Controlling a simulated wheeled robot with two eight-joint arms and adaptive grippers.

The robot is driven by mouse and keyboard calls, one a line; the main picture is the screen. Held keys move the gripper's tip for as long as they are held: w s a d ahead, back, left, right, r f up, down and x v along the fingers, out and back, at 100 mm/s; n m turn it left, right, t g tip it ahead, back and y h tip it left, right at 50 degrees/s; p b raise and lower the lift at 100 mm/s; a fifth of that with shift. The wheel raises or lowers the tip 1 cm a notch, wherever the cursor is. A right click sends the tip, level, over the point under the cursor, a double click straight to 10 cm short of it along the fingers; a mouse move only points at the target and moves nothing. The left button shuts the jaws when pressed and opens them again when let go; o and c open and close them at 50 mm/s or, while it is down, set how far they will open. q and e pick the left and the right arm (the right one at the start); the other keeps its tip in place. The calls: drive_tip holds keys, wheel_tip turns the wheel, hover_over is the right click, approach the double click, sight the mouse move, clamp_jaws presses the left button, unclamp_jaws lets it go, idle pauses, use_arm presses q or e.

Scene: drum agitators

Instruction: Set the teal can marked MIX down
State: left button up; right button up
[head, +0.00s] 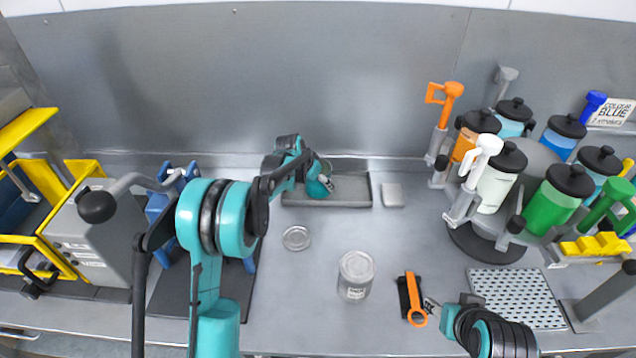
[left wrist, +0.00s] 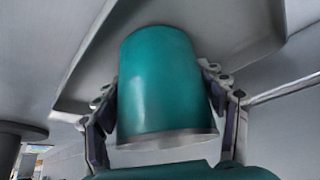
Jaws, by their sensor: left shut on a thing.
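My left gripper (head: 326,182) is over the grey tray (head: 350,203) at the back of the bench. It is shut on the teal can (head: 318,188). In the left wrist view the teal can (left wrist: 162,85) stands between the two fingers of my left gripper (left wrist: 166,92), with a bright metal rim at its near end. No MIX mark shows on the side I see. The tray's grey surface is close behind the can; I cannot tell whether they touch. My right gripper (head: 431,306) is low at the front, beside an orange-handled tool (head: 414,300); its jaws are too small to read.
A silver tin (head: 355,276) and a round lid (head: 296,238) are on the bench middle. A grey block (head: 392,195) is right of the tray. A carousel of colour canisters (head: 487,243) fills the right. A grey machine with a crank (head: 92,235) stands left.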

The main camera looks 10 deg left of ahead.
use_arm(q)
drive_tip(key=o, duration=1.5)
drive_tip(key=shift+f, duration=0.15)
drive_tip(key=shift+c, duration=0.2)
